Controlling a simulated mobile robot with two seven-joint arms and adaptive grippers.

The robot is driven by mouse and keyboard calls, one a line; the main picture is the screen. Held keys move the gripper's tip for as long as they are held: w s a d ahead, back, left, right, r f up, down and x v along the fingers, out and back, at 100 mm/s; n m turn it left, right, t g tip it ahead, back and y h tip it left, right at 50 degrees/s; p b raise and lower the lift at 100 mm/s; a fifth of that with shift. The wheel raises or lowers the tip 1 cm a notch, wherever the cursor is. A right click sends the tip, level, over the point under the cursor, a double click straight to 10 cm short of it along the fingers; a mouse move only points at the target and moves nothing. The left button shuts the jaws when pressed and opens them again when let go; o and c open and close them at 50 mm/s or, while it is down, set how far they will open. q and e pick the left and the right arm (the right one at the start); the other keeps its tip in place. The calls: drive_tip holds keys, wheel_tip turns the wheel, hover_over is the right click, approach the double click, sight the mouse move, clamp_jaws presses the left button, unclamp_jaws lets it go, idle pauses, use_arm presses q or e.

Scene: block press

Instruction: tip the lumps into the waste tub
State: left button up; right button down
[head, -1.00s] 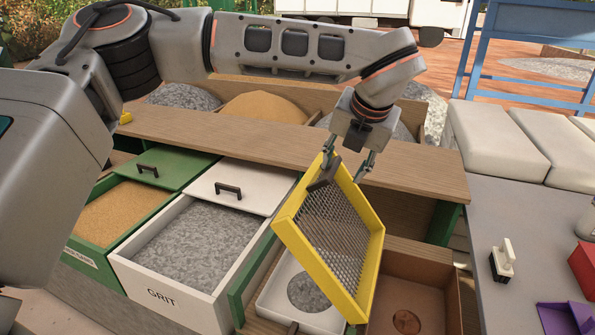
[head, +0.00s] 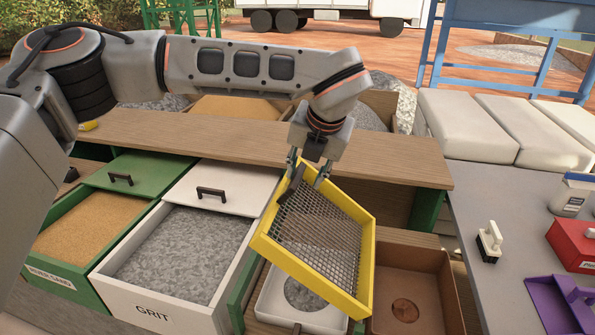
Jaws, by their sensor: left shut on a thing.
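My left gripper (head: 307,172) is shut on the upper edge of a yellow-framed sieve (head: 368,243) with a grey mesh. The sieve hangs tilted, its lower corner over the gap between two containers. One is a white tray (head: 265,305) with a round patch of grey material, partly covered by the sieve. The other is a brown tub (head: 432,262) with a round brown mark on its floor, perhaps the waste tub; I see no label on it. I cannot make out any lumps on the mesh. My right gripper is not in view.
A white drawer of grit (head: 185,255) and a green drawer of sand (head: 95,228) stand open at left. A wooden shelf (head: 400,170) runs behind the sieve. The grey worktop (head: 480,200) at right holds a white-handled tool (head: 489,242), a red box (head: 570,245) and a purple scoop (head: 560,305).

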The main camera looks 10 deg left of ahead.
use_arm(q)
drive_tip(key=shift+s+f, duration=0.1)
drive_tip(key=shift+f, duration=0.1)
drive_tip(key=s+d+r+p, duration=0.2)
drive_tip(key=s+d+r, duration=0.1)
drive_tip(key=r, duration=0.4)
drive_tip(key=shift+s+d, duration=0.2)
drive_tip(key=shift+d, duration=0.7)
idle(0.4)
